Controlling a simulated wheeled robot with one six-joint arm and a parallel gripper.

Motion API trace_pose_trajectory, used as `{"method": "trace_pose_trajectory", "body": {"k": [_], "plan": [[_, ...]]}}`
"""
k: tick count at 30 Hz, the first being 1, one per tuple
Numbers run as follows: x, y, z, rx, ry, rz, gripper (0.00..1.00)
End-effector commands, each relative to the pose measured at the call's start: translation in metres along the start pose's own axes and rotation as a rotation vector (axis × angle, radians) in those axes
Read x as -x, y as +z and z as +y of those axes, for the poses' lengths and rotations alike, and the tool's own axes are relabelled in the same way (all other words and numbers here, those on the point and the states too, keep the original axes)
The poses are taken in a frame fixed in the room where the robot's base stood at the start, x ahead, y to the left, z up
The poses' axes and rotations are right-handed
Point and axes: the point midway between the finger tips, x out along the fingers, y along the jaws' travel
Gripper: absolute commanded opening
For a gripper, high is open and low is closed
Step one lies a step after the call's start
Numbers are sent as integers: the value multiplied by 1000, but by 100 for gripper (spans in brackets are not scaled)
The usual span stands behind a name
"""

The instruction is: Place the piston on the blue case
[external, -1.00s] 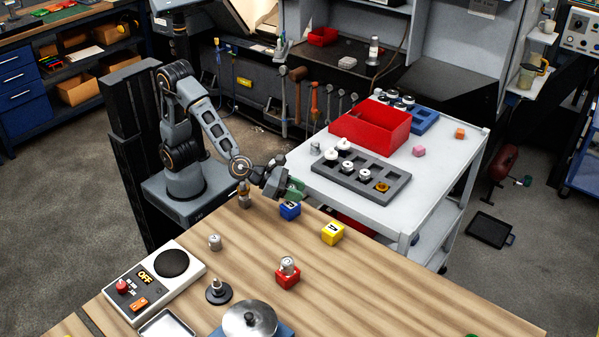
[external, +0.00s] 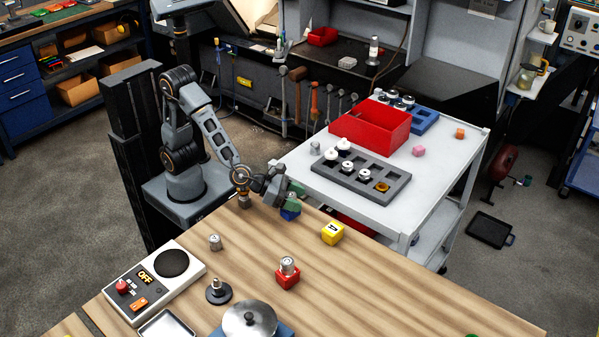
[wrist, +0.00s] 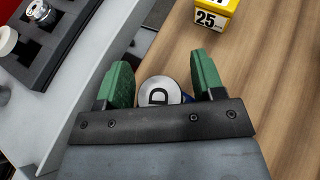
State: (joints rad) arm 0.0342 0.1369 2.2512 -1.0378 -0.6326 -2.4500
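The blue case (external: 290,215) stands at the table's back edge, partly covered by my gripper (external: 293,195). In the wrist view, a pale round piston top marked D (wrist: 158,96) lies between my two green fingers (wrist: 163,75). A little blue shows beside and below it. The fingers stand apart with a gap at the right side of the piston, so my gripper looks open around it. The piston's lower part and its contact with the case are hidden.
A yellow case (external: 332,233) stands right of the blue one. A red case (external: 288,280) carries another piston (external: 287,264); a loose piston (external: 215,241) stands farther left. A grey trolley (external: 440,190) with a slotted tray (external: 375,192) and red bin (external: 372,127) is behind.

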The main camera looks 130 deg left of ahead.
Motion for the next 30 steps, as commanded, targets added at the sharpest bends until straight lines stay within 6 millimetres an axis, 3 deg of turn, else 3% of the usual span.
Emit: {"method": "trace_pose_trajectory", "body": {"k": [11, 19, 24, 30], "plan": [[4, 6, 0, 0, -1, 0, 63], [54, 4, -1, 2, -4, -3, 63], [65, 37, 0, 4, 0, -3, 63], [74, 59, 0, 2, 1, -1, 63]]}}
